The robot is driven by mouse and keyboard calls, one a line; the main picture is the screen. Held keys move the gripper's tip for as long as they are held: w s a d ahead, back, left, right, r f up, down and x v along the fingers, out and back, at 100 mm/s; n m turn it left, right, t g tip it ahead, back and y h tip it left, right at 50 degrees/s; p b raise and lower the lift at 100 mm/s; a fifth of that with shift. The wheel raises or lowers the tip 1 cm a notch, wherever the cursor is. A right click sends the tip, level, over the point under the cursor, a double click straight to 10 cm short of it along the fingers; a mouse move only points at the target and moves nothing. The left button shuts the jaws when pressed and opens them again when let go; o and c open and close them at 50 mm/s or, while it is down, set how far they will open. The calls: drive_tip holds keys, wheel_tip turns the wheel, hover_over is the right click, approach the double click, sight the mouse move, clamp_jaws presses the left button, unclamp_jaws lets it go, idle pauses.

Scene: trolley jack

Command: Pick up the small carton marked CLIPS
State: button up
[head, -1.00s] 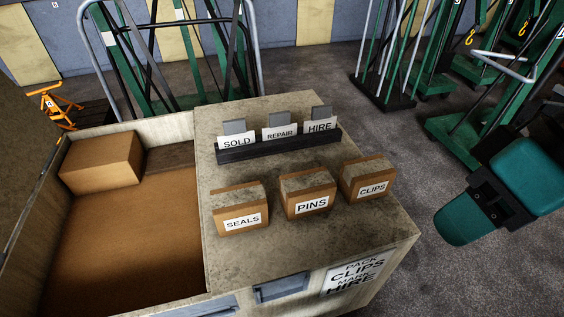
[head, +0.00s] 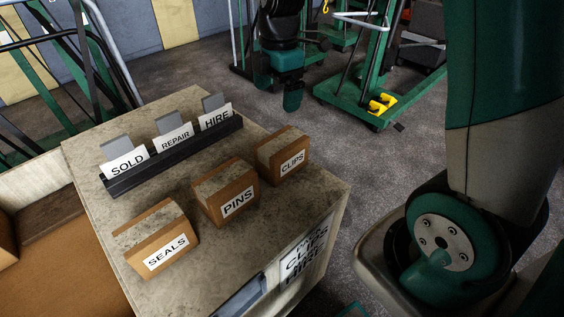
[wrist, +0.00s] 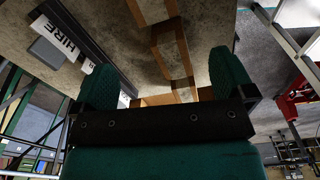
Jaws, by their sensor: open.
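The CLIPS carton (head: 283,155) is a small brown box with a grey top and a white label. It sits upright on the counter top (head: 300,205), at the right end of a row with the PINS carton (head: 226,190) and the SEALS carton (head: 157,238). My gripper (head: 292,100) is beyond the counter's far right edge, pointing down, apart from the cartons. In the wrist view my gripper (wrist: 166,80) is open and empty, fingers wide apart.
A black rack (head: 172,155) with SOLD, REPAIR and HIRE cards stands behind the cartons. Green trolleys (head: 375,95) stand on the floor beyond. My own arm fills the right side.

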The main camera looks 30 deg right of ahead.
sight(282, 141)
drive_tip(key=shift+n+h, duration=0.3)
drive_tip(key=shift+n, duration=0.6)
drive_tip(key=d+f, duration=0.1)
drive_tip(key=f, duration=0.3)
drive_tip(key=w+d+f, duration=0.1)
drive_tip(key=f, duration=0.4)
drive_tip(key=w+d+f+b, duration=0.1)
drive_tip(key=f, duration=0.3)
drive_tip(key=shift+d+f, duration=0.1)
drive_tip(key=shift+f, duration=0.25)
drive_tip(key=shift+w+f, duration=0.2)
drive_tip(key=shift+f, duration=2.9)
drive_tip(key=shift+c, duration=0.2)
drive_tip(key=c, duration=1)
drive_tip(key=shift+r, duration=0.15)
